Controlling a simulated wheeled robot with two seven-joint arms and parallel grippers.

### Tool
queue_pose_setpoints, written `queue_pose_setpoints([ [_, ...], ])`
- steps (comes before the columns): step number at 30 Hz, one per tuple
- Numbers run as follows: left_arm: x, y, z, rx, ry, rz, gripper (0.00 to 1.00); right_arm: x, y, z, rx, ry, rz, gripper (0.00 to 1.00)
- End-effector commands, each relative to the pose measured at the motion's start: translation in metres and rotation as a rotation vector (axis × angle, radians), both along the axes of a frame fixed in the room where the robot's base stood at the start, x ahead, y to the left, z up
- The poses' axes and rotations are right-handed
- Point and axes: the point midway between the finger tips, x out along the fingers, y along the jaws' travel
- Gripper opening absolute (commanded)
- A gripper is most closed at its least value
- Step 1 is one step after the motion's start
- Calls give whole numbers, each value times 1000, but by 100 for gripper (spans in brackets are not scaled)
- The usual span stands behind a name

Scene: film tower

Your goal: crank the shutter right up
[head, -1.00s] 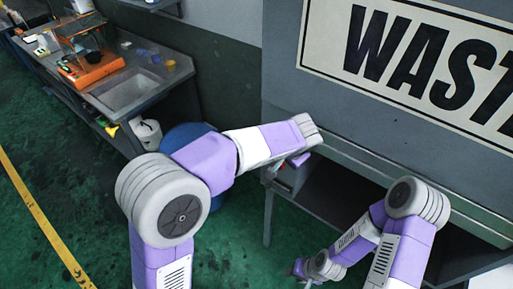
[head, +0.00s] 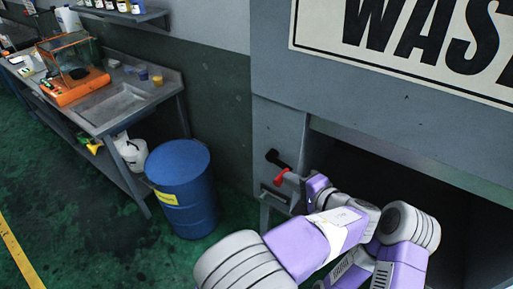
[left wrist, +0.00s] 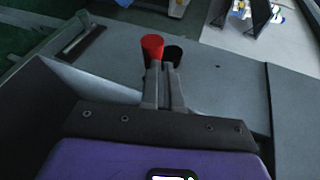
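The crank has a red handle (head: 281,176) and a black part (head: 273,157), on the grey post left of the opening. My left gripper (head: 298,186) is at the red handle. In the left wrist view its fingers (left wrist: 162,85) are close together, with the red handle (left wrist: 152,46) at their tips and the black part (left wrist: 174,56) just behind; they look shut on the handle, though the contact is partly hidden. The opening (head: 380,165) below the waste sign (head: 420,45) is dark, and I see no shutter across its visible part. My right gripper is out of view.
A blue drum (head: 182,190) stands left of the post. Beyond it is a grey bench (head: 165,88) with a sink and an orange-based device (head: 75,85). The green floor (head: 90,225) in front of the bench is clear.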

Motion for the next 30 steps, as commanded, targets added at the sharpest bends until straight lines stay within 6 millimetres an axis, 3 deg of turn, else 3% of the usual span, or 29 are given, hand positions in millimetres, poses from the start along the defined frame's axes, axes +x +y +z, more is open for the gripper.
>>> queue_pose_setpoints([
  [9, 1, 1, -13, 20, -11, 3, 0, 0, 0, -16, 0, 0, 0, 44],
  [30, 0, 0, -12, 17, -10, 1, 0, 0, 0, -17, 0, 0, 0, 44],
])
